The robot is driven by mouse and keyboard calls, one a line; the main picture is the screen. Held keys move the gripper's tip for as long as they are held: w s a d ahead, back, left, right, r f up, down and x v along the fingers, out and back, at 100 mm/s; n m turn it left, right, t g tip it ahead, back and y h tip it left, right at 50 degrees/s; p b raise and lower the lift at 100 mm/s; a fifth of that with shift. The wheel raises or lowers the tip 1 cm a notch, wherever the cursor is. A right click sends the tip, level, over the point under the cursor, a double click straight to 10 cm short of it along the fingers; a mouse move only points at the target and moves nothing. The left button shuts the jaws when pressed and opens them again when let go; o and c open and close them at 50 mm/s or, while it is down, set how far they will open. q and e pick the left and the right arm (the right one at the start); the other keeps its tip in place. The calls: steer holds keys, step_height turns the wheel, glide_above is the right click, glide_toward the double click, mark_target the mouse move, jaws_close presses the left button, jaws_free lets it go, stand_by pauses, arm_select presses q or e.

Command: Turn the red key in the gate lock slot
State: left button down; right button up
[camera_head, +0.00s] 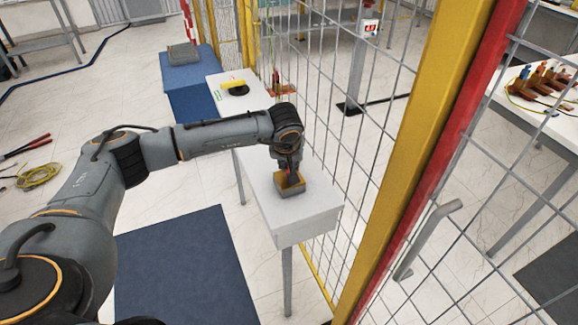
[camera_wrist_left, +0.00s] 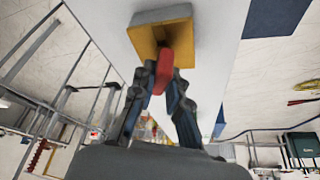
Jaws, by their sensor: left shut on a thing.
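The gate lock (camera_head: 297,187) is a small yellow box on a grey base, on the white table by the fence. My left gripper (camera_head: 289,171) points down right above it. In the left wrist view the gripper (camera_wrist_left: 162,90) is shut on the red key (camera_wrist_left: 163,72). The key's far end meets the dark slot in the lock's yellow face (camera_wrist_left: 146,36). The fingers hide part of the key, so how deep it sits I cannot tell. My right gripper is not in view.
The white table (camera_head: 312,209) is narrow, with wire fence (camera_head: 325,120) close along its right side. A yellow post (camera_head: 420,150) and red gate edge stand nearer right. A yellow-and-black object (camera_head: 235,87) lies at the table's far end. A blue mat (camera_head: 180,270) covers floor at front.

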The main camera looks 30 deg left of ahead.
arm_select(q)
steer(key=shift+f+m+h+b, duration=0.1)
steer(key=shift+m+h+b, duration=0.5)
steer(key=shift+m, duration=0.6)
steer(key=m+b, duration=0.1)
steer(key=m, duration=0.1)
steer(key=shift+m+h, duration=0.4)
steer(key=shift+m, duration=0.4)
steer(key=c, duration=1.3)
jaws_free()
steer(key=shift+o, duration=0.2)
steer(key=shift+r, duration=0.2)
